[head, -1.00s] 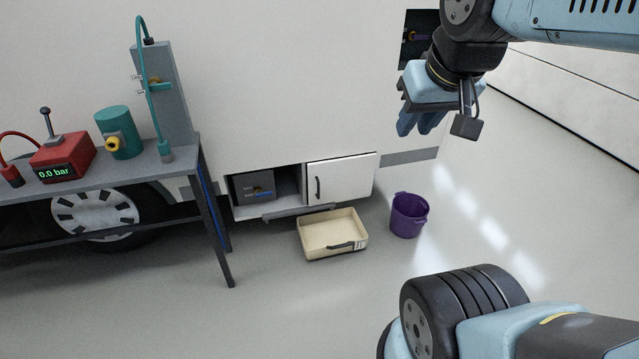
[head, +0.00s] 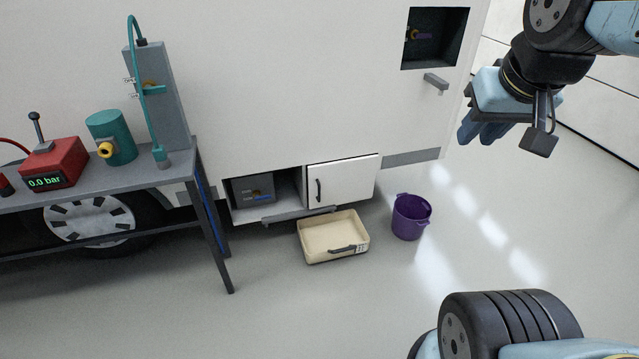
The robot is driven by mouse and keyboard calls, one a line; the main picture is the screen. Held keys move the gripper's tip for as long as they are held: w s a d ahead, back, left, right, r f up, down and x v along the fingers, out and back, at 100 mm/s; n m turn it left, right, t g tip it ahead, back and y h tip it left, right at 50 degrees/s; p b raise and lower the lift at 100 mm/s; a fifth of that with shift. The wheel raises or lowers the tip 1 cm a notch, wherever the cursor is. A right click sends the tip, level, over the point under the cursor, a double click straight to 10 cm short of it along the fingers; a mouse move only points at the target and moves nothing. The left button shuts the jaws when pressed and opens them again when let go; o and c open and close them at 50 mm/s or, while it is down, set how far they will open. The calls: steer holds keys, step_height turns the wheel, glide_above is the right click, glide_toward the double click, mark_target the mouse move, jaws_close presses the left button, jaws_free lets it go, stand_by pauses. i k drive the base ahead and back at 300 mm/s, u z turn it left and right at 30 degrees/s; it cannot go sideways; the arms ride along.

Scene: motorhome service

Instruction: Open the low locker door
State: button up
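The low locker (head: 288,187) sits at the bottom of the white vehicle wall. The left part of the opening is uncovered and shows a grey box (head: 252,188) inside. My gripper (head: 480,134) hangs in the air at upper right, well above and to the right of the door, apart from it. Its blue fingers point down and left and overlap, so their gap is unclear. Nothing shows in them.
A cream tray (head: 334,255) lies on the floor before the locker, with a purple bucket (head: 411,216) to its right. A grey workbench (head: 110,184) stands at left. An open square hatch (head: 436,55) is high in the wall. The floor at right is clear.

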mark_target(329, 184)
steer(key=z, duration=0.05)
steer(key=i, duration=1)
steer(key=u, duration=0.05)
